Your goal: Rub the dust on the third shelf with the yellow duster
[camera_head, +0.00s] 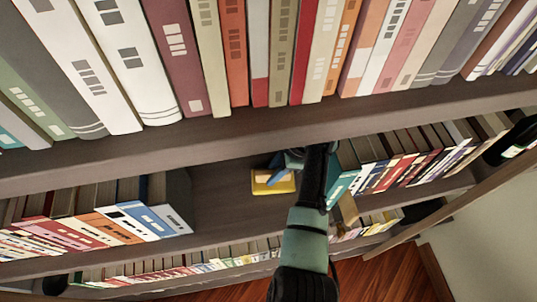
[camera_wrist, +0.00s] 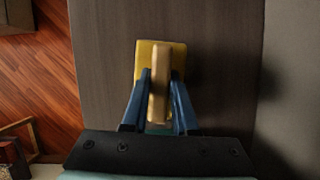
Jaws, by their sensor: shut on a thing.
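The yellow duster (camera_head: 268,186) is on or just above a brown shelf (camera_head: 222,200), in the gap between two rows of books. In the wrist view the duster (camera_wrist: 147,62) shows a flat yellow pad with a tan handle (camera_wrist: 158,92) along its middle. The blue fingers of my gripper (camera_wrist: 159,98) are shut on the handle from both sides. In the head view my gripper (camera_head: 280,168) reaches into the gap, partly hidden by my arm. I cannot make out dust on the bare shelf board (camera_wrist: 215,50).
Books stand left (camera_head: 135,215) and right (camera_head: 405,172) of the gap, with a dark block (camera_head: 179,190) ending the left row. An upper shelf board (camera_head: 270,128) with large books hangs close above. The wooden floor (camera_head: 380,275) shows below right.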

